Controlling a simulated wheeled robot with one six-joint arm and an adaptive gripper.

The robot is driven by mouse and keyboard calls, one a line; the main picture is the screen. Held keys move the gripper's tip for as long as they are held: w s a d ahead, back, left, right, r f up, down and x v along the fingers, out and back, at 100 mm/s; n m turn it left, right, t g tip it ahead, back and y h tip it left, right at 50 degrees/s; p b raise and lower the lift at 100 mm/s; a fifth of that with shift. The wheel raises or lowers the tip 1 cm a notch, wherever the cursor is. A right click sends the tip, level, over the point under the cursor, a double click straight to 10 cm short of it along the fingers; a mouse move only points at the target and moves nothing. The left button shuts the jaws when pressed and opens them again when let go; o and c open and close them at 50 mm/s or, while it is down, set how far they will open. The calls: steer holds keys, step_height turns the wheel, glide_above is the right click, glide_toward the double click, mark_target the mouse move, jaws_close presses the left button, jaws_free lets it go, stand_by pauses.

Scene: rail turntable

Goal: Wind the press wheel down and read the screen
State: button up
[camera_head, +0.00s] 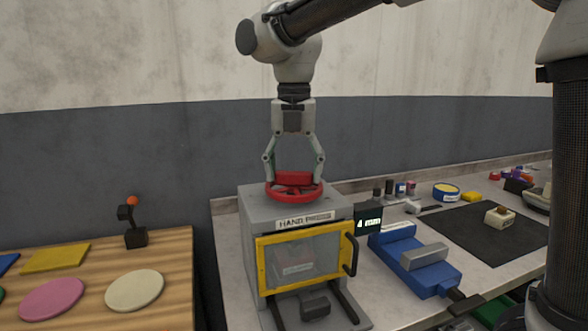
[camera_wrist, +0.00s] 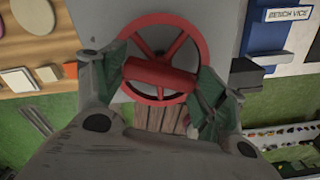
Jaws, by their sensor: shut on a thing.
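The hand press (camera_head: 243,235) is a grey box with a yellow-framed window door (camera_head: 262,275) that looks closed. Its red press wheel (camera_head: 293,194) lies flat on top and also shows in the wrist view (camera_wrist: 201,45). My gripper (camera_head: 294,172) points straight down from above, shut on the red bar across the wheel, with one finger at each end of the bar in the wrist view (camera_wrist: 160,80). The small dark screen (camera_head: 368,219) at the right of the press reads "4 mm". Something pale inside the press is dim behind the window.
A blue bench vice (camera_head: 415,262) stands right of the press. A dark mat (camera_head: 480,232) with a small block lies farther right, and small jars and tapes line the back. At left, a wooden table (camera_head: 178,262) holds coloured discs and a joystick (camera_head: 134,228).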

steer(key=m, duration=1.2)
steer(key=shift+m, duration=0.4)
steer(key=m, duration=1.2)
steer(key=shift+m, duration=0.3)
steer(key=m, duration=1.2)
steer(key=shift+m, duration=0.4)
steer(key=m, duration=1.2)
steer(key=shift+m, duration=0.4)
